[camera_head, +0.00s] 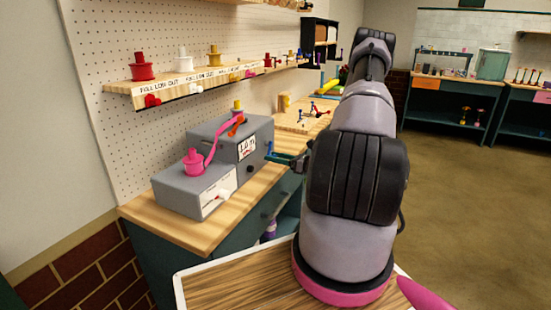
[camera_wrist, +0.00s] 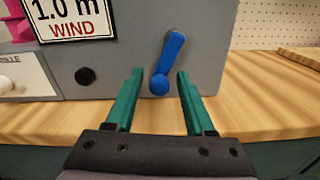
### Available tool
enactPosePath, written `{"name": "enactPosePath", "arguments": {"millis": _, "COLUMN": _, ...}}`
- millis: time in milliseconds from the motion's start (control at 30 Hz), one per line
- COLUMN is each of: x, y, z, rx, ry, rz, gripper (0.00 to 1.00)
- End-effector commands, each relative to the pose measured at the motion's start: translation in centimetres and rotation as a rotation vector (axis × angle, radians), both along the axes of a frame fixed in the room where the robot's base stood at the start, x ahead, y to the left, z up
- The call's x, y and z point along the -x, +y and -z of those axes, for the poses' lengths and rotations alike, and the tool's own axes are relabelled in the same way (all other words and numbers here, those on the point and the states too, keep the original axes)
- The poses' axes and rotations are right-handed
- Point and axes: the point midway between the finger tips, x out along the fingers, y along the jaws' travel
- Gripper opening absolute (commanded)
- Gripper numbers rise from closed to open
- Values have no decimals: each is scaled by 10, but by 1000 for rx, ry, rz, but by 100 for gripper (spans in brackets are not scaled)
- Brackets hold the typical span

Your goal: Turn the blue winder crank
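The grey winder box (camera_head: 248,135) stands on the wooden bench, with a "1.0 m WIND" label (camera_wrist: 70,15) on its front. The blue winder crank (camera_wrist: 172,55) is on that front face, slanting from upper right down to a rounded lower end. My gripper (camera_wrist: 160,75) is open, its green fingers on either side of the crank's lower end. A gap shows between each finger and the crank; I see no contact. In the head view my gripper (camera_head: 283,157) is in front of the winder, and the crank is too small there to tell clearly.
A lower grey box (camera_head: 195,190) with a pink spool (camera_head: 193,162) stands left of the winder, and a pink ribbon (camera_head: 212,138) runs to the winder's top. A black round knob (camera_wrist: 85,76) is left of the crank. A shelf (camera_head: 190,90) of spools hangs above.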

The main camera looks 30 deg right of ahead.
Motion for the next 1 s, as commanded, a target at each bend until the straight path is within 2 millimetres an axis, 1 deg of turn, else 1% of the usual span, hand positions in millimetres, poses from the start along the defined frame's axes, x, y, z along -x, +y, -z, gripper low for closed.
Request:
{"name": "enactPosePath", "arguments": {"millis": 33, "x": 0, "y": 0, "z": 0, "rx": 0, "ry": 0, "rz": 0, "gripper": 32}}
{"name": "enactPosePath", "arguments": {"millis": 67, "x": 0, "y": 0, "z": 0, "rx": 0, "ry": 0, "rz": 0, "gripper": 20}}
{"name": "enactPosePath", "arguments": {"millis": 100, "x": 0, "y": 0, "z": 0, "rx": 0, "ry": 0, "rz": 0, "gripper": 5}}
{"name": "enactPosePath", "arguments": {"millis": 133, "x": 0, "y": 0, "z": 0, "rx": 0, "ry": 0, "rz": 0, "gripper": 0}}
{"name": "enactPosePath", "arguments": {"millis": 367, "x": 1, "y": 0, "z": 0, "rx": -7, "ry": 6, "rz": -1, "gripper": 0}}
{"name": "enactPosePath", "arguments": {"millis": 567, "x": 3, "y": 2, "z": -1, "rx": -52, "ry": 43, "rz": -2, "gripper": 0}}
{"name": "enactPosePath", "arguments": {"millis": 767, "x": 6, "y": 7, "z": -5, "rx": -158, "ry": 124, "rz": -3, "gripper": 0}}
{"name": "enactPosePath", "arguments": {"millis": 1000, "x": 10, "y": 12, "z": -12, "rx": -332, "ry": 261, "rz": -3, "gripper": 0}}
